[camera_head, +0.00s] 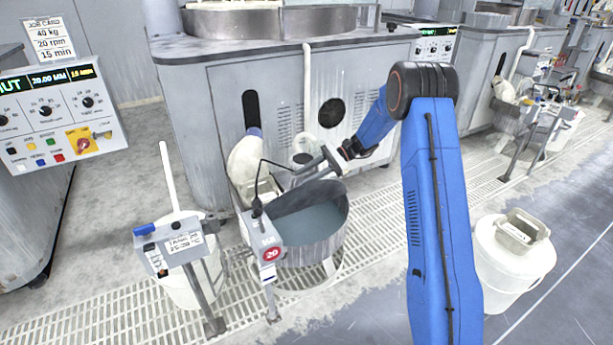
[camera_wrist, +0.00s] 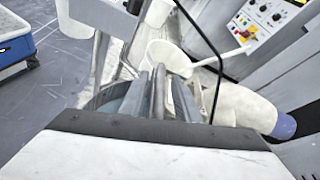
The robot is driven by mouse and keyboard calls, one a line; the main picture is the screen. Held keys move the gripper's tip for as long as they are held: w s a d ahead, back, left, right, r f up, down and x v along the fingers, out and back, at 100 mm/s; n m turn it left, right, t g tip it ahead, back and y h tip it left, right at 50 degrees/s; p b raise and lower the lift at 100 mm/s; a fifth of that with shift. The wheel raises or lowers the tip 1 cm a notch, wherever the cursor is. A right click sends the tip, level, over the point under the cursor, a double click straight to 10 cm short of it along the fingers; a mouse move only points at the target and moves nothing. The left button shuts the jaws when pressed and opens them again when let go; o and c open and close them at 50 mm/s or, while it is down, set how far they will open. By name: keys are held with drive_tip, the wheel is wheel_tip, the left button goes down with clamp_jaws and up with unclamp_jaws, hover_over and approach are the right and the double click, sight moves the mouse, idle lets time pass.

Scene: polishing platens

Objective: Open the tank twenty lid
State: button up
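Tank twenty (camera_head: 335,247) is a round grey tub on the floor grating, marked by a red round 20 sign (camera_head: 271,254) on a post in front. Its top shows at least partly uncovered, with blue-grey liquid (camera_head: 312,224) inside. My gripper (camera_head: 328,160) is above the tank's back rim, by the machine cabinet. In the wrist view my gripper's grey fingers (camera_wrist: 150,92) lie close together above the tank, part of which shows at the left (camera_wrist: 106,100). What is between the fingers is unclear.
A white jug with a blue cap (camera_head: 246,160) stands behind the tank, beside the grey machine (camera_head: 228,90). A thin black bent rod (camera_head: 262,178) rises near my gripper. A white bucket (camera_head: 180,285) is left; another lidded bucket (camera_head: 500,275) is right.

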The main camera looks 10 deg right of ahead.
drive_tip(key=v, duration=1.7)
drive_tip(key=shift+d, duration=0.2)
drive_tip(key=shift+r, duration=0.1)
drive_tip(key=s+a+r+n+h, duration=0.25)
drive_tip(key=s+r, duration=0.25)
drive_tip(key=s, duration=0.3)
drive_tip(key=s+a+r+n+t+h, duration=0.1)
drive_tip(key=s+a+r+h, duration=0.2)
drive_tip(key=s, duration=0.6)
drive_tip(key=s+a+r+n+h, duration=0.2)
drive_tip(key=s+r, duration=0.4)
drive_tip(key=s, duration=0.2)
drive_tip(key=s+d+f+n+t+h, duration=0.1)
drive_tip(key=s+n+t+h, duration=0.2)
drive_tip(key=s, duration=1.1)
drive_tip(key=s+d+f+n+t+h, duration=0.2)
drive_tip(key=s+n+t+h, duration=0.1)
drive_tip(key=s, duration=1.1)
drive_tip(key=shift+d, duration=0.25)
drive_tip(key=shift+f, duration=0.1)
